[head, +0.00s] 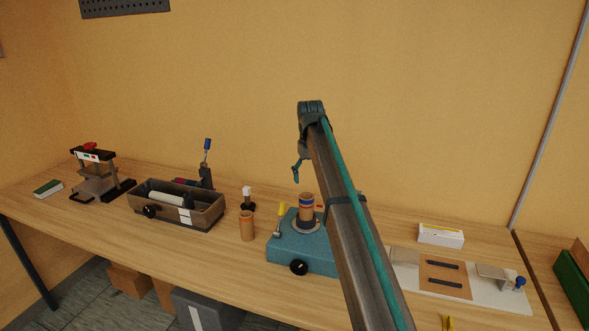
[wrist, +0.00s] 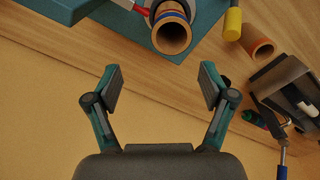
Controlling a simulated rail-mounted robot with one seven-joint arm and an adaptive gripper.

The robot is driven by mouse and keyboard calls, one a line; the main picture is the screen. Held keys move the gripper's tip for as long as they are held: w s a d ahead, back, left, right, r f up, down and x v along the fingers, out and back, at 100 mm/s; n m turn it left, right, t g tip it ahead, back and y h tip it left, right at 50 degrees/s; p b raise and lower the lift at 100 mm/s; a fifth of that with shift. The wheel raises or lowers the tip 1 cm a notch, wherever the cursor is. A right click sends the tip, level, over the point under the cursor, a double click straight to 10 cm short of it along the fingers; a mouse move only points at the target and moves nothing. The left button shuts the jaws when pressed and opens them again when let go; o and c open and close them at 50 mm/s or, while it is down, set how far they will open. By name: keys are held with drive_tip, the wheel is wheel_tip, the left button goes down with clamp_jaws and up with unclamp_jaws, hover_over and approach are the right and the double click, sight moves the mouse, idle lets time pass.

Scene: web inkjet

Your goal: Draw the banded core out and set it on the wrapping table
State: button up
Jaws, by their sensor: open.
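The banded core (head: 306,202), a brown tube with blue and orange bands, stands upright in a round collar on a teal fixture (head: 290,255). In the wrist view the core (wrist: 171,38) shows its open end at the top centre. My gripper (wrist: 160,82) is open and empty, its two fingers spread, with the core beyond the fingertips and apart from them. In the head view my gripper (head: 297,172) is above the core, partly hidden by my arm. I cannot tell for sure which surface is the wrapping table; a white board with a brown pad (head: 445,265) lies at the right.
A plain brown tube (head: 247,226) and a yellow-handled lever (head: 280,218) stand left of the core. A grey tray with a roller (head: 180,208) and a small press (head: 97,178) are farther left. A white box (head: 440,236) sits behind the board. My arm hides part of the bench.

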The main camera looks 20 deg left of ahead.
sight(306, 204)
drive_tip(key=shift+s+a+n, duration=0.25)
drive_tip(key=shift+s+n, duration=0.05)
drive_tip(key=shift+s, duration=0.25)
drive_tip(key=shift+s+f+g, duration=0.1)
drive_tip(key=shift+s+g, duration=0.05)
drive_tip(key=shift+g, duration=0.15)
drive_tip(key=shift+f, duration=0.3)
wheel_tip(306, 204, down, 10)
drive_tip(key=p, duration=0.2)
drive_tip(key=shift+p, duration=0.4)
drive_tip(key=shift+r, duration=0.1)
drive_tip(key=c, duration=1.3)
